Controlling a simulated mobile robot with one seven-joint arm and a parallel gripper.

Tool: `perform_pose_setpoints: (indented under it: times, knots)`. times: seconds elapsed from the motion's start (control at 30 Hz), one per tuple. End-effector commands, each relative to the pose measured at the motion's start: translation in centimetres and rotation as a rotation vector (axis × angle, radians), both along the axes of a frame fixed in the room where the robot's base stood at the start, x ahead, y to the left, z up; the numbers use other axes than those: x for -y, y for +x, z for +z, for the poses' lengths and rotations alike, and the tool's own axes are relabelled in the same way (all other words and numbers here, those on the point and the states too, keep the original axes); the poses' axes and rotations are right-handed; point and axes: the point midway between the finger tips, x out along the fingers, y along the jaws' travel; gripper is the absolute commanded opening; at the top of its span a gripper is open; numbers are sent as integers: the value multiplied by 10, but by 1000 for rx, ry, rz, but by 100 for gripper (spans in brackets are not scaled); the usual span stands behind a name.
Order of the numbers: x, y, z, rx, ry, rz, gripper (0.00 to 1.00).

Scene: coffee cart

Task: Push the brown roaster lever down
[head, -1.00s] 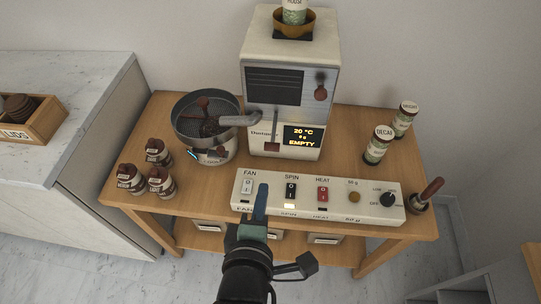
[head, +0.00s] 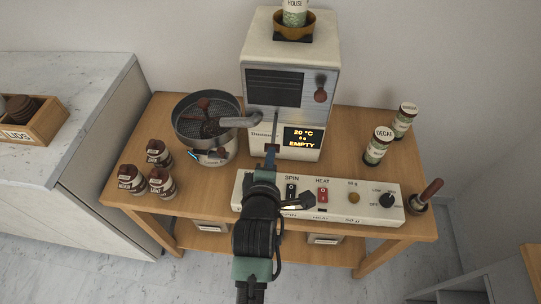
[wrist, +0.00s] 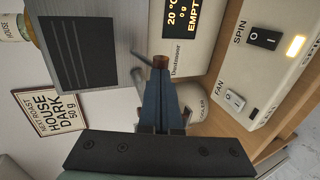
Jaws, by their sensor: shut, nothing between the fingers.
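The cream roaster (head: 290,45) stands at the back of the wooden cart. Its brown lever handle (wrist: 160,61) shows in the wrist view just beyond my fingertips. In the head view the handle is mostly hidden behind my fingers, below the grey vertical slot (head: 276,125) on the roaster's front. My gripper (head: 271,150) is shut and empty, its blue fingers pointing at the lever. The fingers also show in the wrist view (wrist: 160,76), at or almost at the handle; I cannot tell whether they touch it.
A switch panel (head: 365,207) lies under my arm at the cart's front edge. A round cooling pan (head: 178,128) stands left of the roaster. The display (head: 302,138) reads 20 °C and EMPTY. Jars (head: 378,147) stand at right, brown-capped bottles (head: 130,180) at left.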

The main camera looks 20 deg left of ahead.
Motion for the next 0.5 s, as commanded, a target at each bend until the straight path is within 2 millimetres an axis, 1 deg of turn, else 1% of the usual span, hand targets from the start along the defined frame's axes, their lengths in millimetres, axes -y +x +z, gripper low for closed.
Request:
perform_pose_setpoints:
  times: [0.27,0.5]
  knots:
    - [0,0,-1,0,0,0,0]
    - [-3,10,-20,-1,-1,-1,0]
